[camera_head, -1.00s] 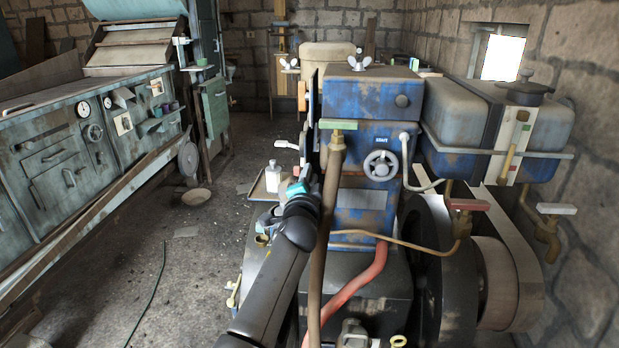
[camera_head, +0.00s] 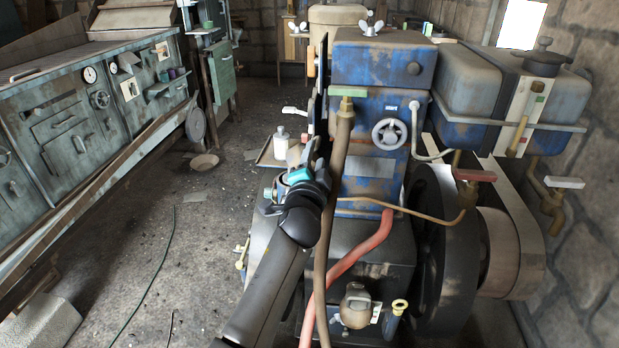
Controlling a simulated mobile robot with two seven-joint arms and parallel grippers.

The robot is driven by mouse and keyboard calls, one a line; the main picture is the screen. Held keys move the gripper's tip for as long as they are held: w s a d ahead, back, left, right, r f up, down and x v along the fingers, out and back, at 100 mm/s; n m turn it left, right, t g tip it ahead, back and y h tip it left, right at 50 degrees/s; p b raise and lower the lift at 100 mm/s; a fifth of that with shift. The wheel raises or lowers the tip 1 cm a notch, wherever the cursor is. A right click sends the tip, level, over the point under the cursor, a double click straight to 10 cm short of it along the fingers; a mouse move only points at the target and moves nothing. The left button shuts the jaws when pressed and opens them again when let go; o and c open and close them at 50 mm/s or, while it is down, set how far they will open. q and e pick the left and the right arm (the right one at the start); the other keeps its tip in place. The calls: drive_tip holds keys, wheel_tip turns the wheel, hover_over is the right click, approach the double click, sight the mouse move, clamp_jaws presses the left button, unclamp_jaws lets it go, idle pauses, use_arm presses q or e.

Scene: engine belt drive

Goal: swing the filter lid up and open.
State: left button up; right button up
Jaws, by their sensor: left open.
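I cannot tell for certain which part is the filter lid. A thin dark plate (camera_head: 321,85) stands edge-on at the engine's left side, with a wooden handle (camera_head: 311,62) beside it. My left gripper (camera_head: 316,160) is open at the engine's left side, near the lower end of that plate. Its fingers are partly dark against the engine, so contact cannot be told. My right gripper is out of view.
A brown pipe (camera_head: 334,205) rises close to the right of my left gripper. A small tray (camera_head: 266,158) with a white bottle (camera_head: 281,141) lies behind it. A blue tank (camera_head: 470,85) and a large black wheel (camera_head: 440,245) are on the right. The floor at left is mostly clear.

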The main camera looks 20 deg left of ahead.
use_arm(q)
drive_tip(key=v, duration=0.9)
drive_tip(key=shift+p, duration=0.3)
drive_tip(key=shift+c, duration=0.3)
